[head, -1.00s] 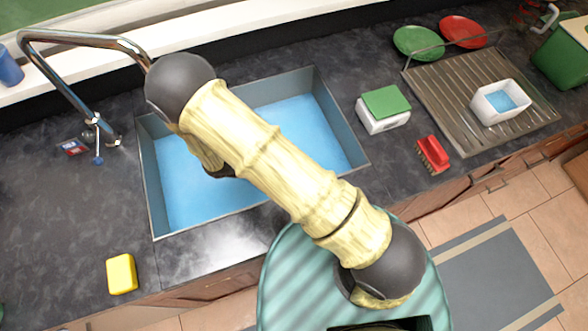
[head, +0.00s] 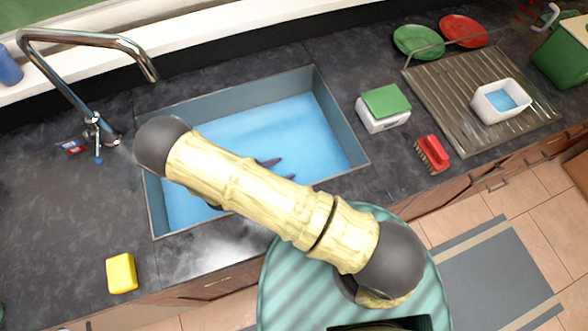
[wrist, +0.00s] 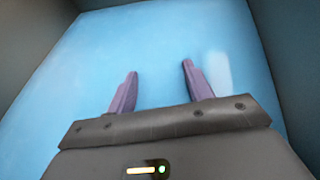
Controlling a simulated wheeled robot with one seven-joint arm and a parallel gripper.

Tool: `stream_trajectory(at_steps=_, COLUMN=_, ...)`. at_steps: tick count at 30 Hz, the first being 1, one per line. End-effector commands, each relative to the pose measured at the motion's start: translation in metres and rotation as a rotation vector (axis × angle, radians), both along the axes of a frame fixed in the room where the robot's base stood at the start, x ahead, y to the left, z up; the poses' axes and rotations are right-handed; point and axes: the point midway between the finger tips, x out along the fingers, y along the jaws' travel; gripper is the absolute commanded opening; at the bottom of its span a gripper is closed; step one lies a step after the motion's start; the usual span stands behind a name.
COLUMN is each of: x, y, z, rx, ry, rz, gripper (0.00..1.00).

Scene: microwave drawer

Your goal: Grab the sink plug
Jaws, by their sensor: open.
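No sink plug can be made out in either view. The sink (head: 335,120) is a grey rectangular basin with blue water (head: 240,135) in it, and my arm covers part of it in the head view. My gripper (head: 279,169) is in the sink area, its two purple fingers showing just past my arm. In the wrist view my gripper (wrist: 159,70) is open and empty, with the fingers apart over plain blue. A pale patch shows to the right of the right finger. I cannot tell how high the fingertips are above the water or sink bottom.
A chrome tap (head: 92,85) stands at the sink's left. A yellow sponge (head: 121,273) lies front left. A green-topped white box (head: 385,108), a red brush (head: 433,153) and a metal drainer (head: 440,90) holding a white tub (head: 499,101) are right. The sink walls surround my gripper.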

Motion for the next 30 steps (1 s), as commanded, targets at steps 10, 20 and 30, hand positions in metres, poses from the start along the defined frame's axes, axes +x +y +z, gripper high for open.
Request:
stream_trajectory(at_steps=10, x=0.002, y=-0.005, z=-0.004, rx=-0.002, ry=0.001, rz=-0.001, gripper=0.51)
stream_trajectory(at_steps=20, x=0.019, y=-0.040, z=-0.023, rx=0.000, ry=0.001, rz=-0.002, gripper=0.51)
stream_trajectory(at_steps=30, x=0.020, y=-0.042, z=-0.023, rx=0.001, ry=0.001, rz=0.000, gripper=0.51)
